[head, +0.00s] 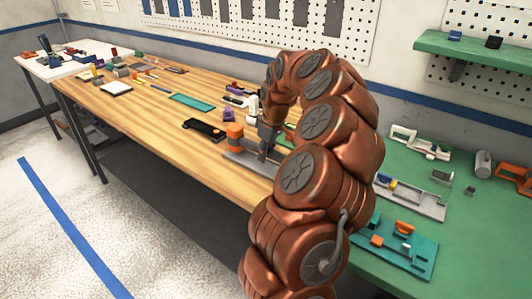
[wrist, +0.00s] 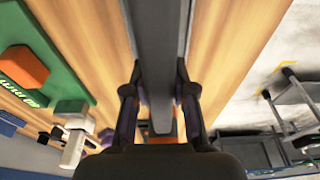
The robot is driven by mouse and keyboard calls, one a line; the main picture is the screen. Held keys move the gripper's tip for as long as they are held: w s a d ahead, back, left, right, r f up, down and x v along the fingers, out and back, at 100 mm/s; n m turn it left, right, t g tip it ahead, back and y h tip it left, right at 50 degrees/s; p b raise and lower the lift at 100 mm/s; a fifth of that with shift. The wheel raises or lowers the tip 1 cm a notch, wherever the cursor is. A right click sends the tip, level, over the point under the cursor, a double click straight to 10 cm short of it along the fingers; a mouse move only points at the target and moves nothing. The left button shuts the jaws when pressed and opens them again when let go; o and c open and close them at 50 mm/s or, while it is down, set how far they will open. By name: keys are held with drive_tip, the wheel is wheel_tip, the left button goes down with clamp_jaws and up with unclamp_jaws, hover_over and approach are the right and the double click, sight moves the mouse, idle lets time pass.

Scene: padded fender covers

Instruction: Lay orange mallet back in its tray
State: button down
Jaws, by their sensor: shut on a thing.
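In the head view, an orange mallet head (head: 235,134) stands out just left of my gripper (head: 268,150), above or on a grey tray (head: 238,157) near the front edge of the wooden bench. I cannot tell whether the mallet touches the tray. In the wrist view, my gripper (wrist: 158,102) has its fingers on both sides of a long dark grey bar (wrist: 158,50), which looks like the mallet's handle. A bit of orange (wrist: 163,139) shows beyond it, between the fingers. My arm hides part of the tray in the head view.
A black tray (head: 204,129) lies left of the grey tray. A green tray with an orange block (wrist: 25,68) is close by in the wrist view. A teal tray (head: 418,260) lies on the green bench at right.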

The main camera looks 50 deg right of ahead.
drive_tip(key=shift+f+b, duration=0.65)
drive_tip(key=shift+f, duration=0.35)
drive_tip(key=shift+c, duration=1.5)
unclamp_jaws()
drive_tip(key=shift+r, duration=0.1)
drive_tip(key=shift+r+p, duration=1.05)
drive_tip(key=shift+r, duration=2.9)
